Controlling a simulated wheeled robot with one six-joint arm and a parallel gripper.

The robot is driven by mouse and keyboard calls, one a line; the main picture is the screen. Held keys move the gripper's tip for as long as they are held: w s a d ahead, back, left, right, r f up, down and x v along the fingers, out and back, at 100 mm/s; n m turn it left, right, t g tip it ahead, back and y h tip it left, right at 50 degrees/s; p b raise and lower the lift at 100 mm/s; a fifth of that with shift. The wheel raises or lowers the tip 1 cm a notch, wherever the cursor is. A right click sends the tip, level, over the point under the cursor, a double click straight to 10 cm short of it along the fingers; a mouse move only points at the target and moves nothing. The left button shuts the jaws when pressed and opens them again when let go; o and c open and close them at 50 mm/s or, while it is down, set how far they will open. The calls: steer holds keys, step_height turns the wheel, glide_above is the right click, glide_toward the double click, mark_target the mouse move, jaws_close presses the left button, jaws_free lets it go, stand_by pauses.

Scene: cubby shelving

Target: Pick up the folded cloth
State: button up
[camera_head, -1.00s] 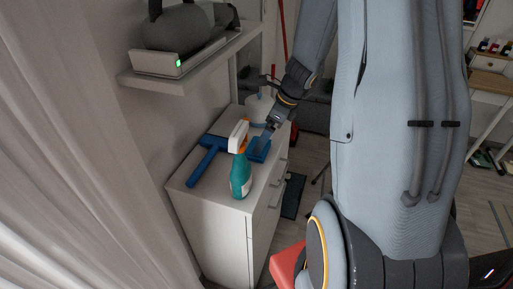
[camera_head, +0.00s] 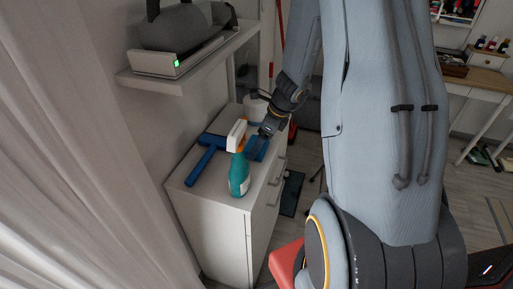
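The folded cloth (camera_head: 260,152) appears to be the small blue patch on top of the white cabinet, behind and right of a teal spray bottle (camera_head: 238,176). The bottle hides part of it. My gripper (camera_head: 264,135) points down at the cloth from behind, at its far edge. It is small and dark here, so I cannot tell whether its fingers touch the cloth or are open or shut.
A blue squeegee-like tool (camera_head: 205,160) lies left of the bottle on the white cabinet (camera_head: 215,225). A whitish round container (camera_head: 255,108) stands at the cabinet's back. A wall shelf (camera_head: 185,75) hangs above left. A curtain (camera_head: 70,160) fills the left side.

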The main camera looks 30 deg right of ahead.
steer(key=shift+r, duration=0.1)
step_height(320, 180, up, 10)
stand_by(0.6)
